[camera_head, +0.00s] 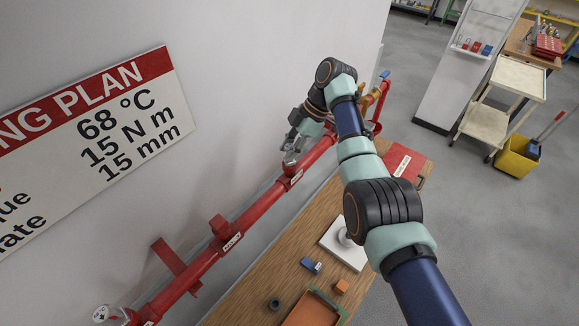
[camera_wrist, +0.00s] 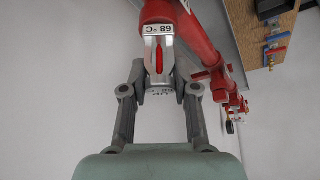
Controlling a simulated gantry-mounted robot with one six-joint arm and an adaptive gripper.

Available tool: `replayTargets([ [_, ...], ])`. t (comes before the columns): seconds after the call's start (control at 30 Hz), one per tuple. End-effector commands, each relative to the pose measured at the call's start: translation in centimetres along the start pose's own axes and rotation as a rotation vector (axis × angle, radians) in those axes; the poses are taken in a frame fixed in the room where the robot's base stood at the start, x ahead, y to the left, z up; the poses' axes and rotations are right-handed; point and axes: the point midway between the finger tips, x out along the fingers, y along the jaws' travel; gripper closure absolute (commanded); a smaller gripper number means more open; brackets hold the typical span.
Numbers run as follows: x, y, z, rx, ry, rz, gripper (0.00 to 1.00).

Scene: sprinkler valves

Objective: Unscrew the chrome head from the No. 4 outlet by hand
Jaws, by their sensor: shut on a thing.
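The chrome head (camera_wrist: 157,62) with a red bulb in its frame stands at the red pipe (camera_wrist: 160,12) in the wrist view, beside a white "68 °C" tag. My gripper (camera_wrist: 160,92) has its two fingers on either side of the head's outer end and is shut on it. The head still meets the pipe fitting; the thread is hidden. In the head view my gripper (camera_head: 293,150) is above the red pipe (camera_head: 258,212) near its far end, and the head is small there. I cannot read the outlet number on the pipe's tags.
A wooden bench (camera_head: 258,285) below the pipe holds a white plate (camera_head: 335,250), a blue block (camera_head: 310,265), an orange block (camera_head: 341,286), an orange tray (camera_head: 305,315) and a red case (camera_head: 408,158). The wall with a plan sign (camera_head: 100,120) stands close on the left.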

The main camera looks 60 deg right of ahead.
Motion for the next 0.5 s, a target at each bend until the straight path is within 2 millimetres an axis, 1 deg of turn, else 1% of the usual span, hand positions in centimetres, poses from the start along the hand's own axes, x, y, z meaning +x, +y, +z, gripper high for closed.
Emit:
replayTargets([
  [0.03,0.32,0.05,0.18,-0.021,0.000,-0.009,1.00],
  [0.27,-0.04,-0.01,-0.02,-0.030,-0.001,-0.015,1.00],
  [0.3,-0.04,-0.01,-0.01,-0.030,-0.001,-0.015,0.64],
  [0.43,-0.01,-0.01,0.00,-0.029,-0.001,-0.014,0.43],
  [0.5,0.00,-0.01,0.00,-0.028,-0.001,-0.014,0.42],
])
